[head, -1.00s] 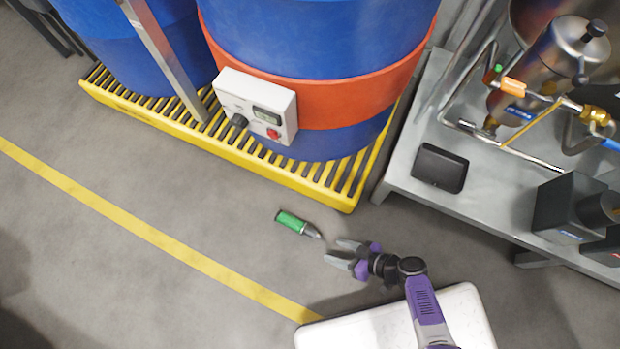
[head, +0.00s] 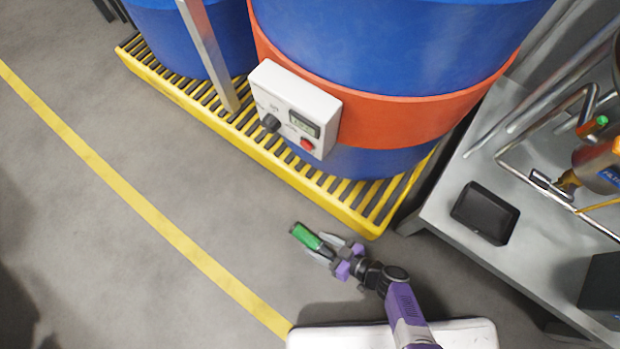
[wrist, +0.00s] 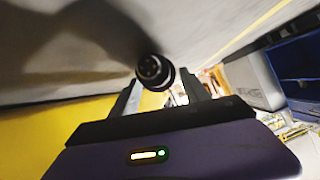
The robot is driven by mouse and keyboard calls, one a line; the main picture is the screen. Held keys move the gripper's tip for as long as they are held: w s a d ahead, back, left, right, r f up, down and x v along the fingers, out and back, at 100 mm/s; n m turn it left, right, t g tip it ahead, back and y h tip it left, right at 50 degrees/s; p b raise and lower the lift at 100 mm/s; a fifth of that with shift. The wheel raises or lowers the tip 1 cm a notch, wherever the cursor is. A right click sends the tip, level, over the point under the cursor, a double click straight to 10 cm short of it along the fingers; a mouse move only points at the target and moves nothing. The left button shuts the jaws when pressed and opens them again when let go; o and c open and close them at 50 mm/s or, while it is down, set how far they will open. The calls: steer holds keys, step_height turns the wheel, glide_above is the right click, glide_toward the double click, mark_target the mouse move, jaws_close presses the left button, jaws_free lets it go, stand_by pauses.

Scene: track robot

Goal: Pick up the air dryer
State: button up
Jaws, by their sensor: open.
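A small green cylinder with a dark grey end, which I take as the air dryer (head: 305,236), is low over or on the floor in front of the yellow pallet. I cannot tell if it touches the floor. My gripper (head: 323,249) is open, with its fingers reaching around the cylinder's grey end. In the wrist view, a dark round end of the air dryer (wrist: 153,70) shows between the fingertips of my gripper (wrist: 160,88). Its far part is hidden there.
A yellow slatted pallet (head: 283,170) bears blue drums (head: 400,45), one with an orange band and a white control box (head: 295,108). A grey metal bench (head: 450,215) with a black tray (head: 485,212) stands at right. The floor at left is clear, crossed by a yellow line (head: 130,190).

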steer(key=shift+w+a+f, duration=0.2)
steer(key=shift+a, duration=0.15)
jaws_close()
steer(key=shift+r, duration=0.1)
